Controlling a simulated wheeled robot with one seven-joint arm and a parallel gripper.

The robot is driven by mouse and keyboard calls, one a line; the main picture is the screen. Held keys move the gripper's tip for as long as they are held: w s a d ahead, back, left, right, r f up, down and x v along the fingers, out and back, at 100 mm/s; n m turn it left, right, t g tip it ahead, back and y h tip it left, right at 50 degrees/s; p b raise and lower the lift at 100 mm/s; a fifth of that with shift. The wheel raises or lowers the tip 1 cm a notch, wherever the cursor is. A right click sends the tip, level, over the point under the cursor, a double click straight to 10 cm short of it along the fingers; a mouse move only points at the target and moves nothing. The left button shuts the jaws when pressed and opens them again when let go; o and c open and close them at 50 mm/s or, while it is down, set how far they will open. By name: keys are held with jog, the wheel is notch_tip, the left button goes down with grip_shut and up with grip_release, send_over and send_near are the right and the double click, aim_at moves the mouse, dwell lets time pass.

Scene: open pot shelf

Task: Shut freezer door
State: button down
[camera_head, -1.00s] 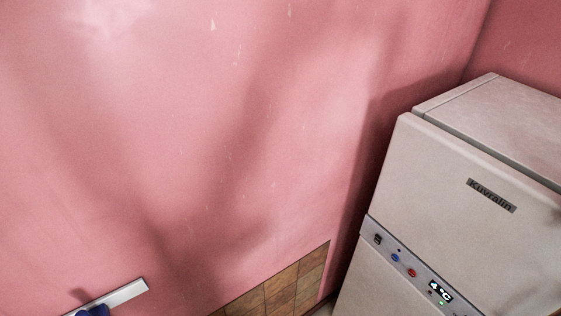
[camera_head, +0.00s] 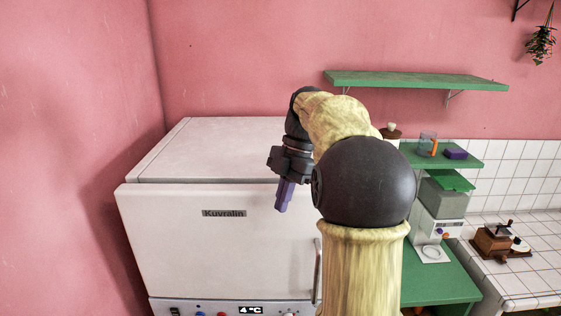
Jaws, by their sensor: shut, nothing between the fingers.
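The white freezer door (camera_head: 180,238) is the upper front of the Kuvralin appliance, with a nameplate and a vertical handle (camera_head: 317,270) at its right side. A thin seam runs along its top edge against the cabinet top (camera_head: 225,145). The door lies close to the cabinet; I cannot tell whether it is fully shut. My gripper (camera_head: 282,208) points down in front of the door's upper right part, its purple fingers shut and empty. I cannot tell whether they touch the door. My arm hides the door's right edge.
A control panel (camera_head: 180,309) with a display sits below the door. Pink walls stand left and behind. To the right are a green wall shelf (camera_head: 415,80), green shelves (camera_head: 455,287) holding a kitchen machine, and a white tiled counter (camera_head: 530,275) with a coffee grinder (camera_head: 494,241).

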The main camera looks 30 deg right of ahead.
notch_tip(320, 180, up, 9)
jog(key=w+d, duration=0.1)
jog(key=w, duration=0.2)
jog(key=shift+d+r+p, duration=0.15)
jog(key=shift+d+p, duration=0.05)
jog(key=shift+p, duration=0.2)
jog(key=shift+s, duration=0.1)
jog(key=shift+a, duration=0.15)
dwell(0.4)
